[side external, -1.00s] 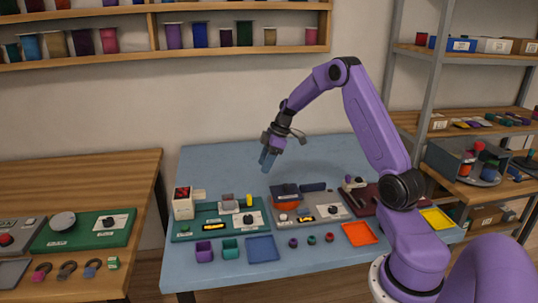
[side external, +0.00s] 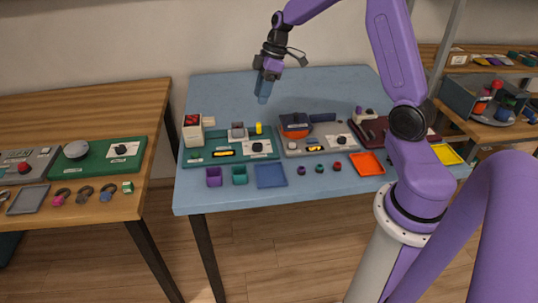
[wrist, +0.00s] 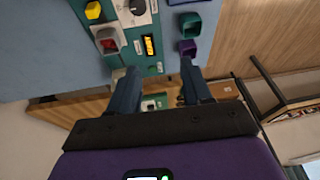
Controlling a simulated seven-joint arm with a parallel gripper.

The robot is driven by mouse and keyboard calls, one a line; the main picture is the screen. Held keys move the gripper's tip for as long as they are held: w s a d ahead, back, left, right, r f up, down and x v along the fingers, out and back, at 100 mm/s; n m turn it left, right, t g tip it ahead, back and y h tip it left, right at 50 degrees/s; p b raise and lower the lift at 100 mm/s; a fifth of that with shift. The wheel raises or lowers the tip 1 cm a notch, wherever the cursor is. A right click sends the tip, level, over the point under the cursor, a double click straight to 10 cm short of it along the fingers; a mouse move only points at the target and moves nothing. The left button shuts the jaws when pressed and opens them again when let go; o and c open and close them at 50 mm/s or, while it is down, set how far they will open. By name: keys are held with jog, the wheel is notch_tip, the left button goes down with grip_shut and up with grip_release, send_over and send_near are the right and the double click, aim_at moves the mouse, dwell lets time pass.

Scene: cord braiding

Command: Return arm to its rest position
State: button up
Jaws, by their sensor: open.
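My gripper (side external: 263,96) hangs above the rear part of the blue table (side external: 330,85), pointing down, well clear of the boards. It is empty. In the wrist view its two dark blue fingers (wrist: 157,82) stand apart with nothing between them. My purple arm arches over the table from its base at the right, and its upper bend is cut off by the top of the side view.
A green board (side external: 270,157), a grey board (side external: 292,152) with an orange and dark device, and a maroon board (side external: 378,125) line the table. Purple (side external: 214,178) and teal (side external: 240,176) cups, a blue tray (side external: 270,178) and an orange tray (side external: 367,164) lie in front. The table's rear is clear.

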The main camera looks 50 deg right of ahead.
jog(key=s+a+r+n+g+h, duration=0.1)
jog(key=s+a+r+g, duration=0.15)
jog(key=s+a, duration=1.3)
jog(key=s+a+n+t+h, duration=0.1)
jog(key=s, duration=1.5)
jog(key=shift+s+a+n+h, duration=0.25)
jog(key=shift+a+n+h, duration=0.05)
jog(key=shift+n+h, duration=0.1)
